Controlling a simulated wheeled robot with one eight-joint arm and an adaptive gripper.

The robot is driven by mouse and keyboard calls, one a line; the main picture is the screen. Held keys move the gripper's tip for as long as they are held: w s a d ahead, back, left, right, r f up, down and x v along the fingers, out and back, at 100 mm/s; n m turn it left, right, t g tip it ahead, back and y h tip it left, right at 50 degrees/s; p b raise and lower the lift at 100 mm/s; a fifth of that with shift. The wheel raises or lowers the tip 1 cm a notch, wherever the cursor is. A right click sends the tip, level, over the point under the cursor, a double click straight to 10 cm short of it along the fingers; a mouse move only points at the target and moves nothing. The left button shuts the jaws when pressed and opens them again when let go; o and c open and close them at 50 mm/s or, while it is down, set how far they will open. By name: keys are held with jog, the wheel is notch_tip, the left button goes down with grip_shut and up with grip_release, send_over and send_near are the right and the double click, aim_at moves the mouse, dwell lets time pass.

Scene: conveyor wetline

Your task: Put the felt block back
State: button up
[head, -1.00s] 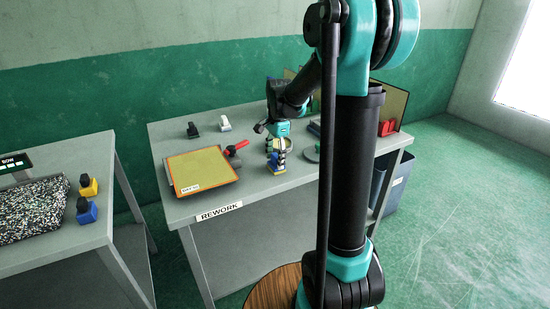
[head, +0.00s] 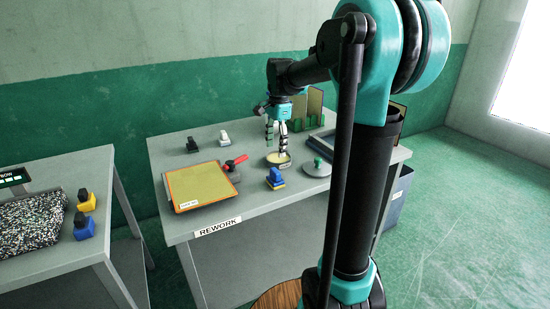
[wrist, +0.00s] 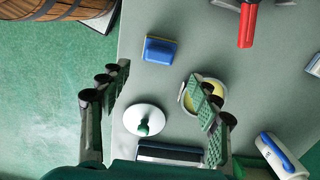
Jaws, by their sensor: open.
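My gripper (head: 276,142) is open and empty, pointing down above a round dish (head: 268,163) behind the block. In the wrist view, my gripper (wrist: 162,98) has its fingers spread wide, and the right finger partly hides the dish (wrist: 188,101) with yellow contents.
A yellow screen (head: 200,185) in an orange frame lies left of the block, with a red-handled tool (head: 236,161) beside it. A round lid (head: 317,170) with a green knob lies to the right. Black (head: 192,146) and white (head: 224,139) blocks stand behind.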

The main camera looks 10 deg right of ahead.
jog(key=s+d+f+n+t, duration=0.2)
jog(key=s+f+n, duration=0.5)
jog(key=s+f, duration=0.2)
jog(key=s+d+f+n+t, duration=0.2)
jog(key=s+f+n, duration=0.5)
jog(key=s, duration=0.6)
notch_tip(320, 180, down, 3)
jog(key=shift+r+h, duration=0.2)
jog(key=shift+h, duration=0.2)
